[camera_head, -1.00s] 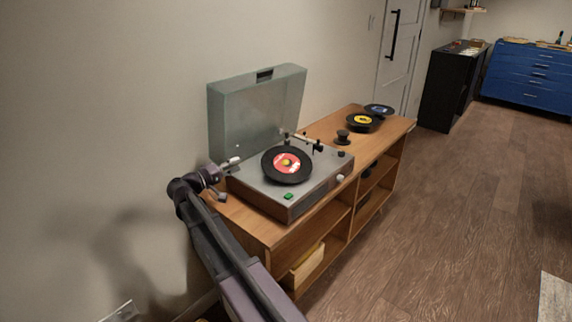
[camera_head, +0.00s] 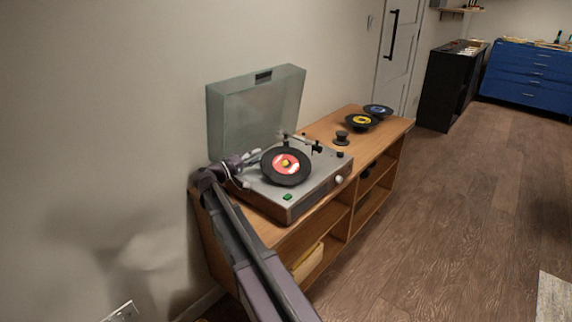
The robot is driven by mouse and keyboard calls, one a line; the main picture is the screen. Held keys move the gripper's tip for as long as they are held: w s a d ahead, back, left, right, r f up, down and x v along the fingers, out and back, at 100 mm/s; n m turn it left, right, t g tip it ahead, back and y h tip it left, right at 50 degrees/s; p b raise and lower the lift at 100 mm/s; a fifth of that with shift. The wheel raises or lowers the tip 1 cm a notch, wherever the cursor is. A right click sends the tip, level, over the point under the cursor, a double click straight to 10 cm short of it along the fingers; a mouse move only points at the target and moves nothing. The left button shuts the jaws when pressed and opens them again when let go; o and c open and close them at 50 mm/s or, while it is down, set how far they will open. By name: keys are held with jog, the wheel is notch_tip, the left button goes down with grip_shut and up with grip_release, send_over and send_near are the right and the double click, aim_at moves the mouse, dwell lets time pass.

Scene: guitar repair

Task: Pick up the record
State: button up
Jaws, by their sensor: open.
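A black record (camera_head: 286,167) with a red label lies on the platter of the turntable (camera_head: 316,190). The turntable stands on the wooden cabinet with its clear lid (camera_head: 256,112) raised. My gripper (camera_head: 256,162) is at the left edge of the record, low over the turntable's left side. It is open, with nothing seen between its fingers. Whether a finger touches the record is too small to tell. Two more records, one with a yellow label (camera_head: 361,121) and one with a blue label (camera_head: 378,110), sit at the cabinet's far end.
The tonearm (camera_head: 304,141) lies behind the record. A small black object (camera_head: 341,138) stands on the wooden cabinet (camera_head: 272,235) right of the turntable. The wall is close behind the lid. The wooden floor (camera_head: 460,220) at right is open.

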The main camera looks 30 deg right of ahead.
jog(key=shift+d, duration=0.1)
jog(key=shift+w+d+r, duration=0.1)
jog(key=shift+w+d, duration=0.1)
jog(key=shift+d, duration=1.05)
jog(key=shift+w+d+r, duration=0.1)
jog(key=shift+w+d, duration=0.1)
jog(key=shift+d, duration=1)
grip_shut()
